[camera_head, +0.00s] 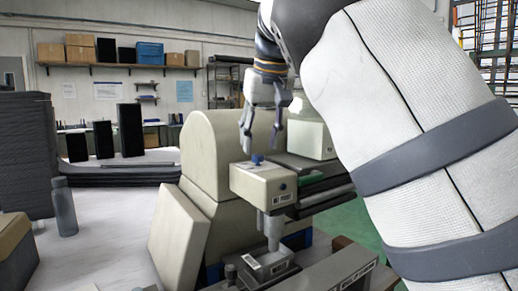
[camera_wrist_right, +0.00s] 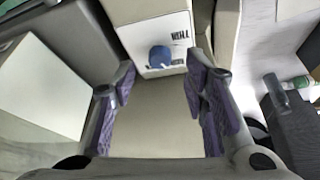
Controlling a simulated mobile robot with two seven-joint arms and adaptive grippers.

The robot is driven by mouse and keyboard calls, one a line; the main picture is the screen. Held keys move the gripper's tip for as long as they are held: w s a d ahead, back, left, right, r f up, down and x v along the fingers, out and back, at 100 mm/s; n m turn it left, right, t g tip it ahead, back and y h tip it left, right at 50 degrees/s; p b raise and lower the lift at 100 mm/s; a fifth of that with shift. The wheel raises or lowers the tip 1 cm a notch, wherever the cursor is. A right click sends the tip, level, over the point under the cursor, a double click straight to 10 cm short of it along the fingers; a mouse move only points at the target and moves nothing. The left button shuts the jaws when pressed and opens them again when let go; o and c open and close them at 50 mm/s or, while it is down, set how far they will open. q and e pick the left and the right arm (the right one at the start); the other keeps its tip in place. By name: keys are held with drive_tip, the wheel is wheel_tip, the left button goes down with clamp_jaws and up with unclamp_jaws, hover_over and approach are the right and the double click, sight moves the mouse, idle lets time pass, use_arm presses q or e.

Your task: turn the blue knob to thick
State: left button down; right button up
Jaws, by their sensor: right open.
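The blue knob (camera_head: 257,159) sits on top of a cream box-shaped machine head (camera_head: 262,184). In the right wrist view the knob (camera_wrist_right: 160,57) is round and blue on a pale panel, with dark lettering beside it that is too small to read surely. My right gripper (camera_head: 262,132) points down just above the knob, open and empty. In the right wrist view its purple-padded fingers (camera_wrist_right: 161,80) stand apart, with the knob showing between and beyond their tips. The knob and fingers look apart. My left gripper is not in view.
A rounded cream machine housing (camera_head: 207,150) stands behind and left of the head. A slanted cream panel (camera_head: 180,235) leans at its left. A grey bottle (camera_head: 64,208) stands on the white table. My right arm covers much of the right side.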

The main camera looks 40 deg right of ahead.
sight(255, 156)
drive_tip(key=shift+x, duration=1.4)
clamp_jaws()
drive_tip(key=shift+m, duration=0.4)
drive_tip(key=m+h, duration=0.1)
drive_tip(key=m, duration=0.1)
drive_tip(key=shift+w+a+m+g, duration=0.1)
drive_tip(key=shift+a+m+g, duration=0.05)
drive_tip(key=shift+m+g, duration=0.2)
drive_tip(key=m+h, duration=0.1)
drive_tip(key=m, duration=0.2)
drive_tip(key=shift+w+a+g, duration=0.1)
drive_tip(key=shift+g, duration=0.25)
drive_tip(key=m, duration=0.1)
drive_tip(key=m+g, duration=0.1)
drive_tip(key=m, duration=0.1)
drive_tip(key=shift+w+f+h+b, duration=0.15)
drive_tip(key=shift+h+b, duration=0.15)
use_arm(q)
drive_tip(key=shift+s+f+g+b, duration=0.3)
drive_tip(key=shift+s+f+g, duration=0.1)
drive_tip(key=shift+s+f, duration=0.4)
use_arm(e)
drive_tip(key=shift+m+g, duration=0.6)
drive_tip(key=shift+m, duration=0.55)
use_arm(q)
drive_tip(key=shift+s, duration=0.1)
